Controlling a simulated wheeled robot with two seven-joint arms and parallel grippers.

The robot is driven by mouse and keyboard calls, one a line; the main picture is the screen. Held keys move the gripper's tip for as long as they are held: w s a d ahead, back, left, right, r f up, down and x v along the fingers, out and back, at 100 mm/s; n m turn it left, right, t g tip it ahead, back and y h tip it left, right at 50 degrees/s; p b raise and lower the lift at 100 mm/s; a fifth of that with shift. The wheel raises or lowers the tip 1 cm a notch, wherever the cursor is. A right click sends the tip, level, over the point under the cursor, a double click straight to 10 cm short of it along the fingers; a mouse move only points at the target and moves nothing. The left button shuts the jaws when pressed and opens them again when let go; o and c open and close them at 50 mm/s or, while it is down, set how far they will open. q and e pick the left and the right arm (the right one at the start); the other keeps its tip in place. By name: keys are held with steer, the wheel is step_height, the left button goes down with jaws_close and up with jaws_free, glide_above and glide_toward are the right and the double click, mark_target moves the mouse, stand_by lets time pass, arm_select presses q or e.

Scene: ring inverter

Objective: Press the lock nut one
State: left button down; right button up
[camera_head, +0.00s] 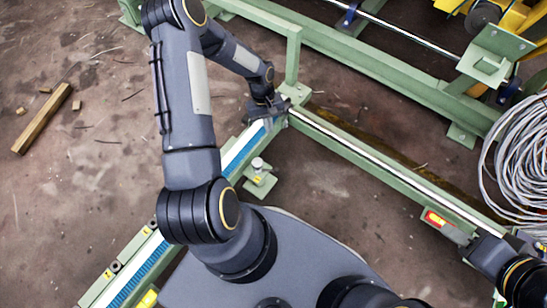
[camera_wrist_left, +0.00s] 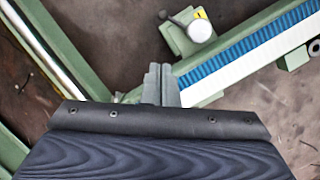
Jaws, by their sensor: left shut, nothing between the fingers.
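A round pale metal knob (camera_head: 257,163), possibly the lock nut, sits on a small green bracket with a yellow label beside the blue-and-white strip rail. The knob also shows at the top of the left wrist view (camera_wrist_left: 200,30). My left gripper (camera_head: 267,109) is at the green frame corner, above the knob in the head view and apart from it. In the left wrist view its fingers (camera_wrist_left: 161,80) are shut together and empty, to the left of and below the knob. My right arm's dark end shows at the right edge of the head view; its fingers cannot be made out.
A green rail with a shiny rod (camera_head: 375,167) runs from the corner to the lower right, with a red-lit box (camera_head: 436,218) on it. Coiled grey cable (camera_head: 520,160) lies at the right. A wooden block (camera_head: 42,118) lies on open floor at the left.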

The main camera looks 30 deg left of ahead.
arm_select(q)
steer(key=n, duration=0.1)
glide_toward(270, 170)
steer(key=w+r, duration=0.3)
steer(key=w, duration=0.1)
steer(key=shift+s+a+f+g, duration=0.15)
steer(key=shift+a+g, duration=0.25)
steer(key=b+x, duration=0.3)
steer(key=x, duration=0.7)
steer(key=shift+d+b, duration=0.25)
steer(key=shift+b, duration=0.05)
